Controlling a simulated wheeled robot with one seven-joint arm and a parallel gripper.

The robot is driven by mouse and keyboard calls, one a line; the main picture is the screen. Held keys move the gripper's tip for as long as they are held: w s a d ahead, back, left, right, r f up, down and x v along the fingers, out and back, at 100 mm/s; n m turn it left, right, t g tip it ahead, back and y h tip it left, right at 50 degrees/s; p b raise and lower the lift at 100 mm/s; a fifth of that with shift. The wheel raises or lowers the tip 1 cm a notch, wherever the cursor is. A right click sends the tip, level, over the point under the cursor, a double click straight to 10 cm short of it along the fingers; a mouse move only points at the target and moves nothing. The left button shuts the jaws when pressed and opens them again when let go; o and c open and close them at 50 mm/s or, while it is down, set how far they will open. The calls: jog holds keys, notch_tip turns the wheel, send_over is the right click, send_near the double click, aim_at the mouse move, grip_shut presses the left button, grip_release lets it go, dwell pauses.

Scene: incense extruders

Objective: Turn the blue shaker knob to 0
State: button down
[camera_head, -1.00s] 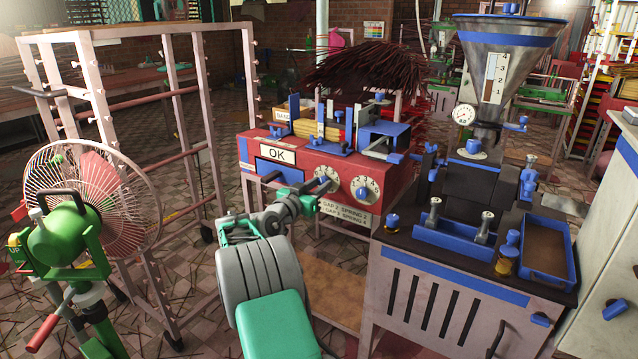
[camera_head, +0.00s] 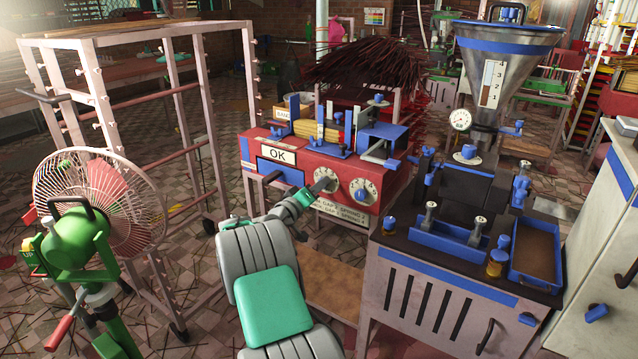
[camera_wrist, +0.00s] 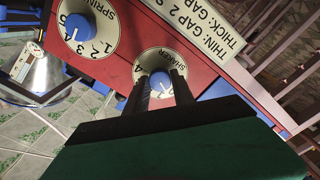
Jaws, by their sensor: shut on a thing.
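The red machine (camera_head: 330,163) has two white dials on its front. In the wrist view the SHAKER dial (camera_wrist: 155,58) is in the middle, and its blue knob (camera_wrist: 161,82) sits between the two dark fingers of my gripper (camera_wrist: 160,77). My gripper is shut on the knob. The fingers hide parts of the knob and several dial numbers, so its setting cannot be read. In the head view my gripper (camera_head: 318,187) is at the left dial (camera_head: 327,178), which it partly covers.
The SPRING dial (camera_wrist: 103,30) with its own blue knob (camera_wrist: 77,27) is close beside the shaker dial. A label plate (camera_head: 340,212) hangs below the dials. The grey cabinet (camera_head: 440,295) stands to the right, the pink rack (camera_head: 150,110) and fan (camera_head: 98,200) to the left.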

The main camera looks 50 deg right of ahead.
jog(key=shift+n, duration=0.5)
jog(key=c, duration=1.1)
grip_release()
jog(key=shift+a, duration=0.1)
jog(key=a, duration=0.2)
jog(key=a+p, duration=0.1)
jog(key=a, duration=0.4)
jog(key=shift+s+a, duration=0.35)
